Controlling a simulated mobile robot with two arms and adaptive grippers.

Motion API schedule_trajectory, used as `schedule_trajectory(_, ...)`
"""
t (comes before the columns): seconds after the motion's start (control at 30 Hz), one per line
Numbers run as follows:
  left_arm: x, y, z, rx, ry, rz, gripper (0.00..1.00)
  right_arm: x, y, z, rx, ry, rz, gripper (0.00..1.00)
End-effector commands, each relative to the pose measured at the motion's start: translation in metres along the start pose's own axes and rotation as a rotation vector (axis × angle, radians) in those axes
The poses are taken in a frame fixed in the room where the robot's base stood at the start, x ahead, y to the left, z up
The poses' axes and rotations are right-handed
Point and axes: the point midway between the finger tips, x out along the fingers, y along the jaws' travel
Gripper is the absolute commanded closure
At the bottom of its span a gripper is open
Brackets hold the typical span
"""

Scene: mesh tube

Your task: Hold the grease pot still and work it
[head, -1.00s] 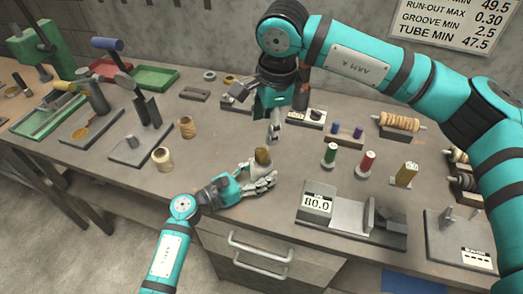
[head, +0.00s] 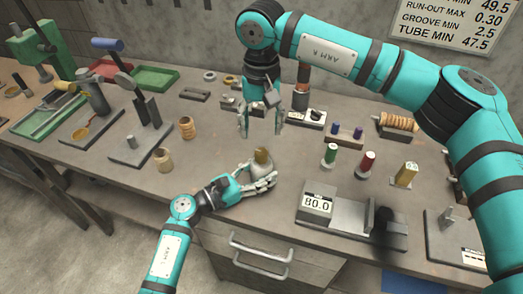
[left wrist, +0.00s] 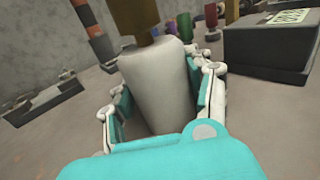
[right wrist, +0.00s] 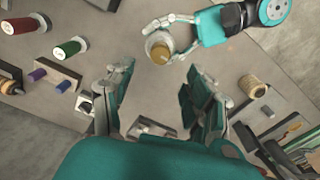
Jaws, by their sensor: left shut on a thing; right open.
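The grease pot (head: 259,171) is a pale body with a brownish-gold top and stands on the bench near its front edge. My left gripper (head: 264,183) is shut around its body from the front. In the left wrist view the pale body (left wrist: 155,85) stands between the fingers, with the brown top (left wrist: 135,15) above them. My right gripper (head: 260,135) is open and empty, pointing down behind and above the pot. In the right wrist view the pot's round gold top (right wrist: 160,54) lies beyond the open fingers (right wrist: 155,90), apart from them.
A gauge block reading 80.0 (head: 318,203) stands right of the pot. Green (head: 330,154) and red (head: 367,162) spools stand behind it. Two wooden spools (head: 164,160) (head: 187,127) are to the left. Bench surface around the pot is clear.

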Motion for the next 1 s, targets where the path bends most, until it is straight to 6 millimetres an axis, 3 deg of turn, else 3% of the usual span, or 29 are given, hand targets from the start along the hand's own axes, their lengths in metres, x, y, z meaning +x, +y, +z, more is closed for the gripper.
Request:
schedule_trajectory(0.2,0.000,0.000,0.000,0.000,0.000,0.000,0.92,0.046,0.000,0.001,0.002,-0.003,0.000,0.45)
schedule_trajectory(0.4,0.000,0.000,0.000,0.000,0.000,0.000,0.92,0.077,0.000,0.000,0.003,-0.001,0.000,0.45)
schedule_trajectory(0.6,0.000,0.000,0.000,0.000,0.000,0.000,0.92,0.089,0.000,0.000,0.003,0.000,-0.001,0.45)
schedule_trajectory(0.87,0.000,0.000,0.000,0.000,0.000,0.000,0.92,0.090,0.000,0.000,0.003,0.001,-0.001,0.45)
schedule_trajectory(1.0,0.000,0.000,0.000,0.000,0.000,0.000,0.92,0.090,0.000,0.000,0.003,0.001,-0.001,0.62)
